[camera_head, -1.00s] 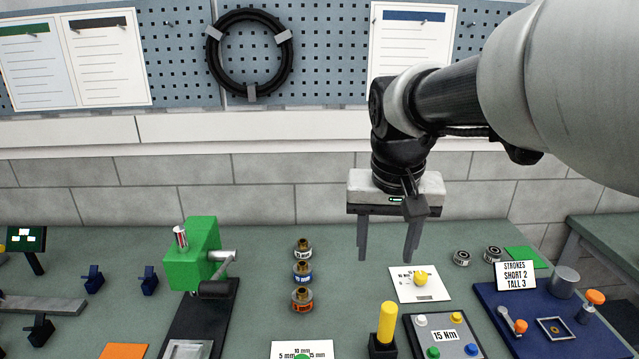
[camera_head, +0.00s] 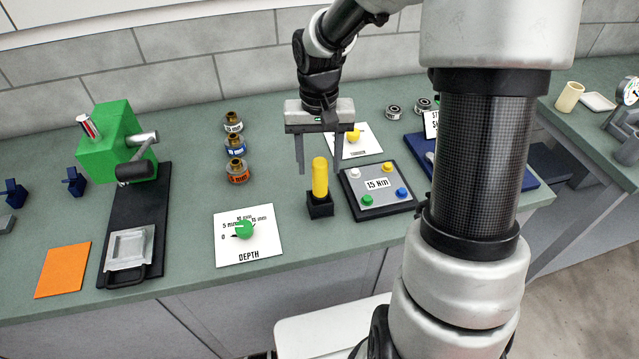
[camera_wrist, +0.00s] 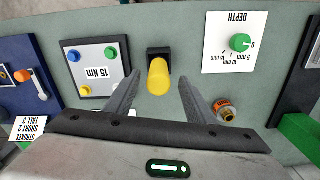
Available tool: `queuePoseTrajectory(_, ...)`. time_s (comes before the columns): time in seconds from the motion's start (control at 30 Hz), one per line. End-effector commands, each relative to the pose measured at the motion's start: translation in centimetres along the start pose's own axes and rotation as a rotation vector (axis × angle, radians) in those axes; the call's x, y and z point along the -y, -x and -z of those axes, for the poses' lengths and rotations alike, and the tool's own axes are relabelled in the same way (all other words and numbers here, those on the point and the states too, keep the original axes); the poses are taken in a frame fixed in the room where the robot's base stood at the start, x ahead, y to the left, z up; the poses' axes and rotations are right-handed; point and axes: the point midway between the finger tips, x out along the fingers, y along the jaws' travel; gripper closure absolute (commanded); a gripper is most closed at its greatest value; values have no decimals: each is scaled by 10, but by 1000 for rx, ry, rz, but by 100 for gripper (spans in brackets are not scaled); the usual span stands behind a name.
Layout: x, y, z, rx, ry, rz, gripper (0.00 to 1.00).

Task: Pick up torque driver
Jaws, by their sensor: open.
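The torque driver (camera_head: 319,178) has a yellow upright handle and stands in a small black holder (camera_head: 320,208) on the green bench. In the wrist view the yellow handle (camera_wrist: 158,77) shows between and a little beyond my two fingers. My gripper (camera_head: 320,168) is open and empty, with its fingers pointing down. In the head view it is above and behind the driver, its fingers overlapping the handle's height in the picture. The driver's lower end is hidden in the holder. No finger visibly touches the handle.
A 15 Nm button panel (camera_head: 377,190) stands close right of the holder. A depth dial card (camera_head: 249,236) lies to the left front. A green press (camera_head: 118,146) is farther left.

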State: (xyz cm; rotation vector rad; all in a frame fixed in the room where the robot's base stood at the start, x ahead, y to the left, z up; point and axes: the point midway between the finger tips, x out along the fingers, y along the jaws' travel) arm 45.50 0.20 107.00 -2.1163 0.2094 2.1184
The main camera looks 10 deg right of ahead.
Motion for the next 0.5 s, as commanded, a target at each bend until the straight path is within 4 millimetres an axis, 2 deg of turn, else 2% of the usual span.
queuePoseTrajectory(0.27,0,-22,-1,2,0,0,50)
queuePoseTrajectory(0.5,-2,-58,-2,3,2,0,50)
